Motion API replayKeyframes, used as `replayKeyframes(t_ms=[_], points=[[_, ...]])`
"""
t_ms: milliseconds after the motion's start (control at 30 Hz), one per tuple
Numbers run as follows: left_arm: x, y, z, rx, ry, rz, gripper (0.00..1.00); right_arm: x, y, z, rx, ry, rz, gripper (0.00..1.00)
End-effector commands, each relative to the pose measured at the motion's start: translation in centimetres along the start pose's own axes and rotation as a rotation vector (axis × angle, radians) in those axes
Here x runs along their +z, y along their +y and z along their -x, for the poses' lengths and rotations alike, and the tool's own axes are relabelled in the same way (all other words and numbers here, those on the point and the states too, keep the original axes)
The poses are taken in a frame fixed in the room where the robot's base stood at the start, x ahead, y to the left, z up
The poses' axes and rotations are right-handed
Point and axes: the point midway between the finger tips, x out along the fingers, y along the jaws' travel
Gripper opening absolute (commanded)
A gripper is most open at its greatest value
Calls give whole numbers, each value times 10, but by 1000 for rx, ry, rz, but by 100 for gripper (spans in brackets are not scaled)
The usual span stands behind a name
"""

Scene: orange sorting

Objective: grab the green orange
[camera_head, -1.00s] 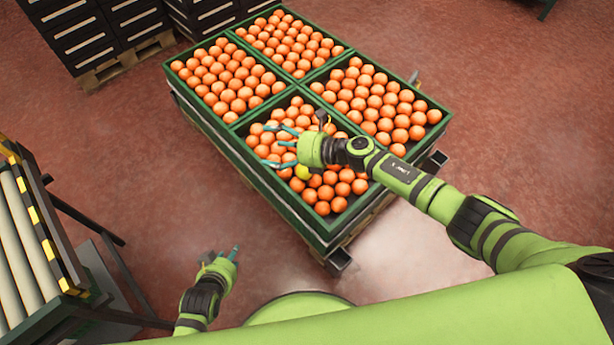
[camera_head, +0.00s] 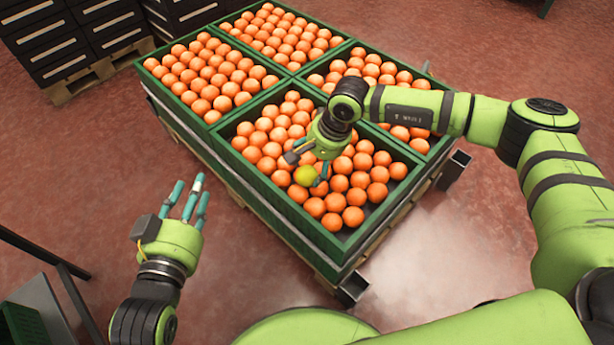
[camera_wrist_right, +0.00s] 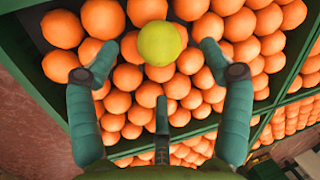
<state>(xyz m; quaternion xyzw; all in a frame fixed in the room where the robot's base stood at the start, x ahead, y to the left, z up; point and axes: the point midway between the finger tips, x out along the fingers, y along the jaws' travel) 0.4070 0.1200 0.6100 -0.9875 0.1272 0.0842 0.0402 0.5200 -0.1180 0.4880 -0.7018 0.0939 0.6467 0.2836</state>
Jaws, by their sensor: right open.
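The green orange (camera_head: 306,176) is yellow-green and lies on top of the ordinary oranges in the near compartment of the crate. My right gripper (camera_head: 304,168) is above it, pointing down, with its fingers at either side of it in the head view. In the right wrist view the green orange (camera_wrist_right: 159,43) shows just beyond and between the spread, empty fingers of my right gripper (camera_wrist_right: 157,62). The fingers do not appear closed on it. My left gripper (camera_head: 187,200) is away from the crate at lower left, its teal fingers spread and empty.
The green crate (camera_head: 262,187) has several compartments full of oranges (camera_head: 226,75), with raised dividers and rims around my right gripper. Black stacked boxes (camera_head: 50,42) stand at back left. A dark metal stand (camera_head: 45,310) is at lower left. Red floor is clear at right.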

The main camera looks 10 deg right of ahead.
Motion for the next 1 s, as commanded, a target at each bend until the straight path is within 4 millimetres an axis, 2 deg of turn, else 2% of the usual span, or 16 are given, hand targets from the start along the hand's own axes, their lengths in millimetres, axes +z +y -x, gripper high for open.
replayKeyframes(t_ms=[167, 400, 533, 700, 900, 933, 1000], points=[[-19, 5, 0, 10, 105, -5, 40, -1, 1, -13, 0, -2, -2, 80], [-68, 17, 10, 37, 366, -11, 40, -3, 3, -37, -1, -2, -3, 80], [-87, 22, 18, 48, 475, -13, 40, -3, 3, -48, -1, -2, -3, 80], [-99, 24, 24, 54, 537, -13, 40, -4, 2, -53, -2, -1, -3, 80], [-100, 24, 25, 55, 540, -13, 40, -4, 2, -53, -2, -1, -3, 80], [-100, 24, 25, 55, 540, -13, 40, -4, 2, -52, -2, -1, -3, 76], [-100, 24, 25, 54, 539, -13, 40, -4, 2, -52, -2, -1, -3, 48]])
